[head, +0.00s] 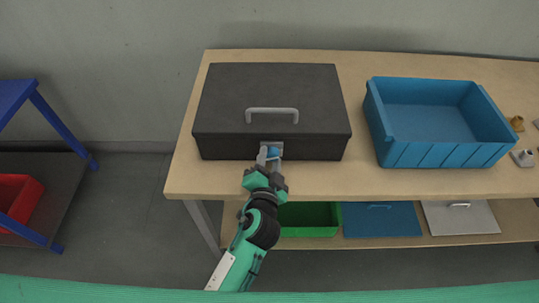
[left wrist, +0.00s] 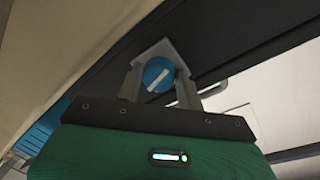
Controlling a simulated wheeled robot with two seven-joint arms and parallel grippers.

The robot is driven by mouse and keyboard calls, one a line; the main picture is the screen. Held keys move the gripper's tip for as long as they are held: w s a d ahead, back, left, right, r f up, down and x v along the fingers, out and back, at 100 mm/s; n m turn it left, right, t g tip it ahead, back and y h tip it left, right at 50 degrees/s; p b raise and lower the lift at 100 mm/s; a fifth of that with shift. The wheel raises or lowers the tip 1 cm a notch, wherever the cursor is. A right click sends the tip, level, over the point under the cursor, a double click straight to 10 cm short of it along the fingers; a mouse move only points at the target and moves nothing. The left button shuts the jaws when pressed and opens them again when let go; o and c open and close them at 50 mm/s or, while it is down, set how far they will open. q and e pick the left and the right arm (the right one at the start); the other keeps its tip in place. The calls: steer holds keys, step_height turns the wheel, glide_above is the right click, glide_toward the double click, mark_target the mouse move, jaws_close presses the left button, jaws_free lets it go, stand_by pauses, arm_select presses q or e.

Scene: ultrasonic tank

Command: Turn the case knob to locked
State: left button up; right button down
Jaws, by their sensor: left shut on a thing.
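A dark grey case (head: 265,95) with a lighter handle (head: 272,114) on its lid sits closed on the wooden table. A blue round knob (left wrist: 158,73) with a white bar mark sits on a grey plate at the case's front. In the head view the knob (head: 273,152) is small and partly covered by my fingers. My left gripper (head: 269,154) is at the case front, its fingers on both sides of the knob and shut on it. In the left wrist view the white bar runs slantwise. I cannot read any lock marking. My right gripper is in neither view.
A blue open bin (head: 377,125) stands right of the case on the wooden table (head: 355,183). Small brass and grey fittings (head: 517,123) lie at the far right. A lower shelf holds a green tray (head: 308,228) and flat panels. A blue rack with a red bin (head: 18,190) stands left.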

arm_select(q)
steer(key=shift+r+m+p, duration=0.1)
steer(key=shift+m+p, duration=0.85)
steer(key=shift+m, duration=0.45)
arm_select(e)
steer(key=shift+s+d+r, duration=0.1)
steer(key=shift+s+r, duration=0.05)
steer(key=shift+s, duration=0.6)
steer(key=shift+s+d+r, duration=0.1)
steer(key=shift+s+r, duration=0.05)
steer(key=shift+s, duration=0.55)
arm_select(q)
steer(key=shift+y, duration=0.3)
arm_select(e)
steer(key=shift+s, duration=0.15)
arm_select(q)
steer(key=o, duration=1)
steer(key=shift+d, duration=0.1)
steer(key=shift+s, duration=0.1)
steer(key=s+a+r+b, duration=0.1)
steer(key=s+b, duration=0.2)
steer(key=s, duration=1)
steer(key=shift+s+r, duration=0.25)
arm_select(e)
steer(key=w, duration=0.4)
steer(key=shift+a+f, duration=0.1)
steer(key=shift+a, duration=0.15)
